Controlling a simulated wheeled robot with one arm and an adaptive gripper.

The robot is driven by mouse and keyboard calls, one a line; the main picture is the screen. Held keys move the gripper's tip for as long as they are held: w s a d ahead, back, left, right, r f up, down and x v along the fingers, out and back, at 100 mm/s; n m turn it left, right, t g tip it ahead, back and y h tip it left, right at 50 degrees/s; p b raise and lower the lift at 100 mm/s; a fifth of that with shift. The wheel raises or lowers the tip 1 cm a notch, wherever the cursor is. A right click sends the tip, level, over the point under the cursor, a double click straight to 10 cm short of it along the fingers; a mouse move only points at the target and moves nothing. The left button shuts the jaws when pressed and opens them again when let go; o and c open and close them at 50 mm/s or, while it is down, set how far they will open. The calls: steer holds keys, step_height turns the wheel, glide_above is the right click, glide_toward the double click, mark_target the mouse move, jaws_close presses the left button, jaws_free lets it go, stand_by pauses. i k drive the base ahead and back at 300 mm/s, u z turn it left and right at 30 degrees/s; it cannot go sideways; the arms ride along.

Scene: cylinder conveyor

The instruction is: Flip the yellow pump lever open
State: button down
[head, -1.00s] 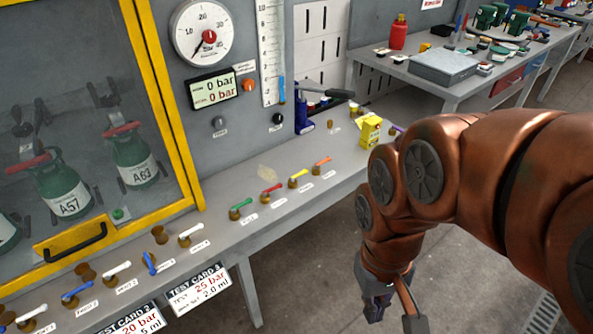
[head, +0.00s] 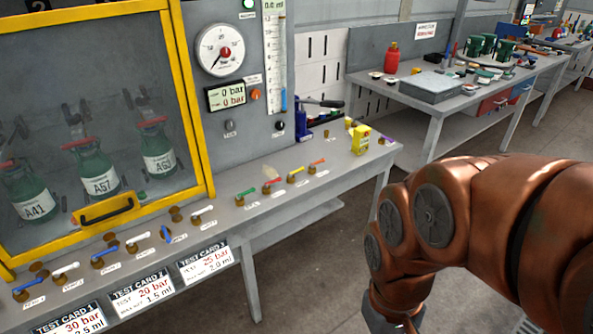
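The yellow lever (head: 295,171) sits on a small brass valve on the grey bench, in a row between the red lever (head: 271,182) and the orange lever (head: 317,162). The green lever (head: 246,192) stands at the left end of this row. The yellow handle lies slanted, its free end up and to the right. My gripper (head: 392,324) is at the bottom edge, below and right of the lever and well apart from it. Its fingers are cut off by the frame, so their opening is hidden.
A yellow box (head: 361,140) and a blue hand pump (head: 303,122) stand behind the levers to the right. A yellow-framed cabinet (head: 185,100) with green cylinders is at left. Test cards (head: 206,259) hang at the bench front. Floor between bench and arm is clear.

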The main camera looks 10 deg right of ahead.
mark_target(290, 173)
steer(key=u, duration=0.25)
steer(key=i, duration=0.55)
steer(key=u, duration=0.55)
steer(key=i, duration=0.7)
steer(key=u, duration=0.05)
